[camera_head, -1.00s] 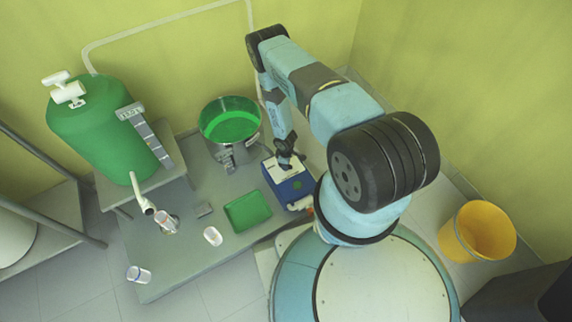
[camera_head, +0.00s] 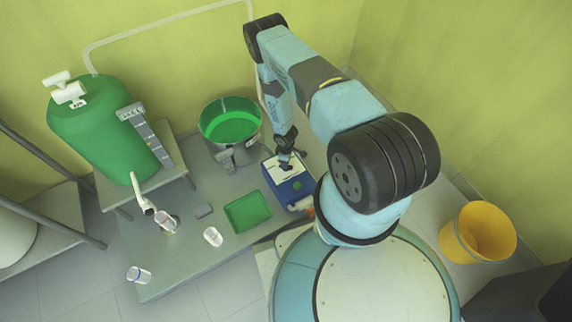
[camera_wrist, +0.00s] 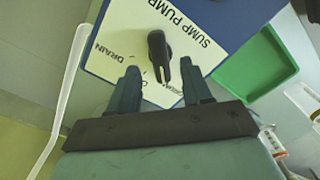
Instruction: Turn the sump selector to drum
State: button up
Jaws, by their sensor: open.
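The sump selector is a black knob (camera_wrist: 158,52) on a white label plate (camera_wrist: 112,22) atop a blue box (camera_wrist: 98,62), with "SUMP PUMP" and "DRAIN" legible. Further lettering near the fingers is partly hidden. The knob's long axis runs nearly up and down in the wrist view; which mark it points to I cannot tell. The blue box (camera_head: 290,192) also shows in the head view. My gripper (camera_wrist: 160,66) is open, its fingers either side of the knob's lower end in the picture, with gaps on both sides. Contact is not visible. In the head view my gripper (camera_head: 286,163) is over the plate.
A green tray (camera_head: 248,211) lies left of the box, and a steel pot with green contents (camera_head: 230,122) stands behind. A green drum (camera_head: 95,130) stands on a raised stand at the left. Small white-rimmed vessels (camera_head: 213,236) are on the bench. A yellow bucket (camera_head: 478,232) is at the right.

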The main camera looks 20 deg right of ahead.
notch_tip(320, 180, up, 10)
jog(key=shift+r, duration=0.25)
dwell(0.6)
